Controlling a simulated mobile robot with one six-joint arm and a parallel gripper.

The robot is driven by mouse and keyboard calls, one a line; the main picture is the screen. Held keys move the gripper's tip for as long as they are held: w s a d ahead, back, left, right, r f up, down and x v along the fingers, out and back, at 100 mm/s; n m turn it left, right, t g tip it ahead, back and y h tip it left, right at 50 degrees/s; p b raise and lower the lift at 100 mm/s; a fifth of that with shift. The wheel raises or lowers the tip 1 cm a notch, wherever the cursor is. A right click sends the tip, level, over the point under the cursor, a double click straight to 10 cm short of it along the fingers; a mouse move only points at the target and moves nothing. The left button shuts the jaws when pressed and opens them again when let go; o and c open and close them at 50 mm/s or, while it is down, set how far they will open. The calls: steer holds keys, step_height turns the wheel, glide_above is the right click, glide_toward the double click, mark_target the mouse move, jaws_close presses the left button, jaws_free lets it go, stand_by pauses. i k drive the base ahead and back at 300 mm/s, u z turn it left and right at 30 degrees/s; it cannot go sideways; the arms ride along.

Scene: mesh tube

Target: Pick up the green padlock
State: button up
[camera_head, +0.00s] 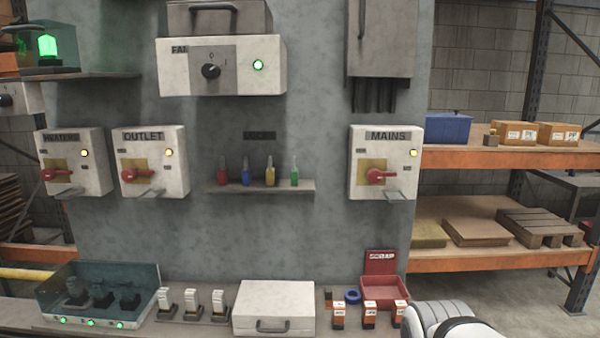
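The green padlock (294,180) stands at the right end of a small grey wall shelf (230,188). Its body is small and green, with a thin grey upper part. To its left on the same shelf stand a yellow padlock (270,177), a blue padlock (246,178) and a red padlock (222,178), with small gaps between them. A white and black part of my arm shows at the bottom right corner. My gripper's fingers are not in view.
Wall boxes with red handles stand either side: OUTLET (154,138) left, MAINS (386,135) right. A control box (222,72) projects above the shelf. The wall right of the shelf is clear.

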mark_target(294, 171)
steer(key=i, duration=0.9)
steer(key=u, duration=0.05)
